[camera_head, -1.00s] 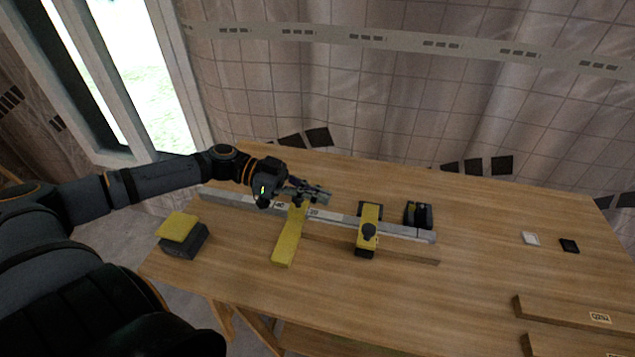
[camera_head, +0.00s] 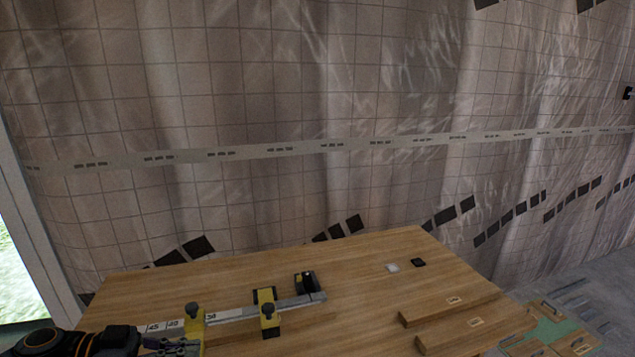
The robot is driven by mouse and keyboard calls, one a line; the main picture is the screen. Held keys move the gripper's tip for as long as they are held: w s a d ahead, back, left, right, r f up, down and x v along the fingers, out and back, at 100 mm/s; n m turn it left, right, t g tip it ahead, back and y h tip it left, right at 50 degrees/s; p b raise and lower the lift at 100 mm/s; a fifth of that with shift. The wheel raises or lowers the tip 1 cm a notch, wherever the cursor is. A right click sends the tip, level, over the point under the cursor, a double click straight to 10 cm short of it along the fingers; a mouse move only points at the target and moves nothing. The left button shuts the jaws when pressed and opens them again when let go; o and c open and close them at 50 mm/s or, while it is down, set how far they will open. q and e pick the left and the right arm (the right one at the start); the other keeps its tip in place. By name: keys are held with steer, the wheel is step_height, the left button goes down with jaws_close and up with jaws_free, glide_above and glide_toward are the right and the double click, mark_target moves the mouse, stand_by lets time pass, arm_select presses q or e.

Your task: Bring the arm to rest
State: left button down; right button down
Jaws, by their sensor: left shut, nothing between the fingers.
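My left gripper (camera_head: 172,346) is at the bottom left of the head view, low in the picture and partly cut off by the lower edge. Its fingers are shut with nothing between them. It is just left of a yellow piece with a dark knob (camera_head: 194,322) on the grey rail (camera_head: 236,313). Whether it touches that piece I cannot tell. My right gripper is not in view.
The wooden table (camera_head: 350,272) carries a second yellow clamp (camera_head: 267,315), a black block (camera_head: 305,283), small white (camera_head: 392,267) and black (camera_head: 418,262) squares, and wooden boards (camera_head: 450,308) at right. A tiled wall (camera_head: 300,100) stands behind.

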arm_select(q)
steer(key=s+d+f+n+g+y, duration=0.1)
steer(key=s+d+f+g+y, duration=0.2)
steer(key=s+f, duration=0.55)
steer(key=s+d+f+n+g+y, duration=0.1)
steer(key=s+d+f+y, duration=0.4)
steer(key=f, duration=0.6)
steer(key=a+f+n+t+y, duration=0.1)
steer(key=a+n+t+y, duration=0.2)
steer(key=a+n+y, duration=0.65)
step_height(320, 180, down, 19)
steer(key=n+g+h+p, duration=0.1)
steer(key=n+h, duration=0.1)
steer(key=s+a+f+g+p, duration=0.1)
steer(key=s+a+f+p, duration=0.1)
steer(key=s+f, duration=1.8)
steer(key=shift+s+a+f, duration=0.2)
steer(key=shift+s+f, duration=0.1)
steer(key=shift+s, duration=0.5)
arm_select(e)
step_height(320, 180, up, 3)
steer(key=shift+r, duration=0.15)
